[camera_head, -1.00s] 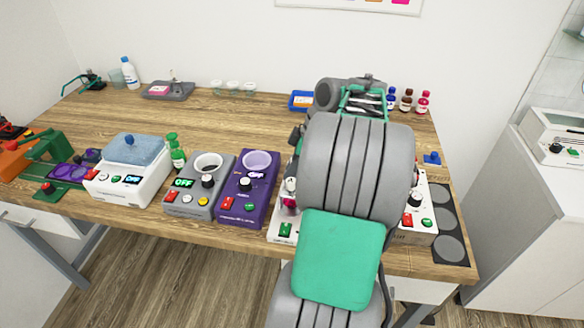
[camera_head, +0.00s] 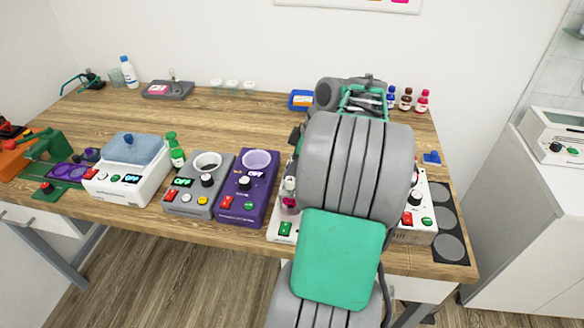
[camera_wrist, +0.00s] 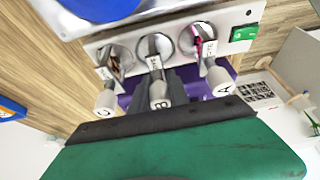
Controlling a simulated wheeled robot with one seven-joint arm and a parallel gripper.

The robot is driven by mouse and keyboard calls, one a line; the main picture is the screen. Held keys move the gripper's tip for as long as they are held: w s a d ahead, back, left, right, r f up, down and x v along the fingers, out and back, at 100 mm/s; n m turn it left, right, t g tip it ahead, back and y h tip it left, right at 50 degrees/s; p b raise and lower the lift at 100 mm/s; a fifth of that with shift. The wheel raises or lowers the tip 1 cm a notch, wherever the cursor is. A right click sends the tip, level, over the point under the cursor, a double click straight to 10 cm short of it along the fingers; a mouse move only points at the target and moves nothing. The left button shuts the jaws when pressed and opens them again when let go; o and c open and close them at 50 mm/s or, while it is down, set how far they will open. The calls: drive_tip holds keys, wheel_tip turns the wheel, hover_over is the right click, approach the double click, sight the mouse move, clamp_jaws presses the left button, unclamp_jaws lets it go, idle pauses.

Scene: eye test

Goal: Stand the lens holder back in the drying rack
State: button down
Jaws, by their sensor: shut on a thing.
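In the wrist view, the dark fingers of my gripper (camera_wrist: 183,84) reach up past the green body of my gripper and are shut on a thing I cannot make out. Their tips are close to a white panel (camera_wrist: 225,20) with three round wells. White-ended handles marked A (camera_wrist: 222,82) and B (camera_wrist: 158,95), and a third (camera_wrist: 106,100), stand in these wells. I cannot pick out the lens holder. A teal wire stand (camera_head: 75,85) at the back left may be the drying rack; I cannot be sure.
A purple device (camera_head: 232,205), a grey device (camera_head: 187,198) and a white device with a blue lid (camera_head: 118,185) line the front of the table. A grey tray (camera_head: 168,92) and small bottles (camera_head: 406,100) stand at the back.

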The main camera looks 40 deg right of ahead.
drive_tip(key=shift+f, duration=0.1)
drive_tip(key=c, duration=1.2)
unclamp_jaws()
drive_tip(key=shift+o, duration=0.3)
drive_tip(key=shift+o, duration=1.4)
wheel_tip(320, 180, up, 6)
drive_tip(key=p, duration=0.5)
drive_tip(key=shift+a, duration=0.1)
